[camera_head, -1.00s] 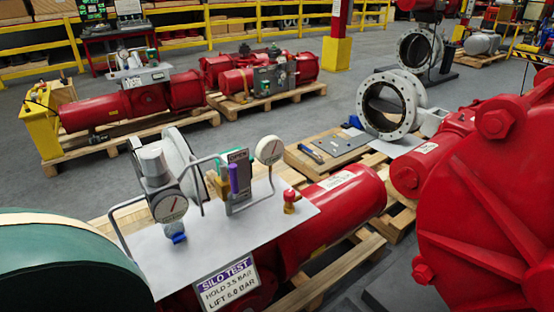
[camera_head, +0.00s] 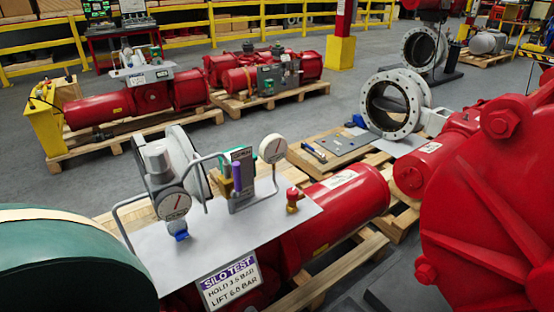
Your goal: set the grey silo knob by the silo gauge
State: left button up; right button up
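The grey silo knob is most likely the grey cylinder (camera_head: 155,157) standing on top of the regulator at the left of the grey plate (camera_head: 160,255). A second round gauge (camera_head: 272,148) stands at the back right of the plate. The sign (camera_head: 229,281) on the front reads "SILO TEST, HOLD 3.5 BAR, LIFT 6.0 BAR". Neither of my grippers is in view, and nothing touches the knob.
A bent grey handrail (camera_head: 130,215) stands beside the regulator. A large green rounded body (camera_head: 70,265) fills the lower left, and a big red housing (camera_head: 490,210) the right.

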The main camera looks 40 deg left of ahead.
aim_at(157, 157)
jog(key=u, duration=1.95)
